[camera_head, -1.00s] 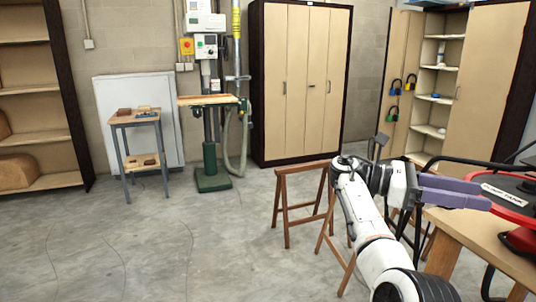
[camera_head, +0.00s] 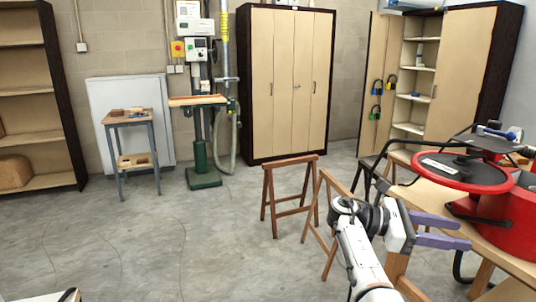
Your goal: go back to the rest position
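My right gripper (camera_head: 442,231) shows at the lower right of the head view. Its two purple fingers point to the right and stand apart with a gap between them, and nothing shows in the gap. It is in front of the near edge of the wooden workbench (camera_head: 512,262). My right arm comes up from the bottom edge. My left gripper is not in view. Only a small white and black piece shows at the bottom left corner, and I cannot tell what it is.
A red round machine (camera_head: 505,212) stands on the workbench, close to my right gripper. Wooden trestles (camera_head: 290,190) stand left of my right arm. The floor at left is clear.

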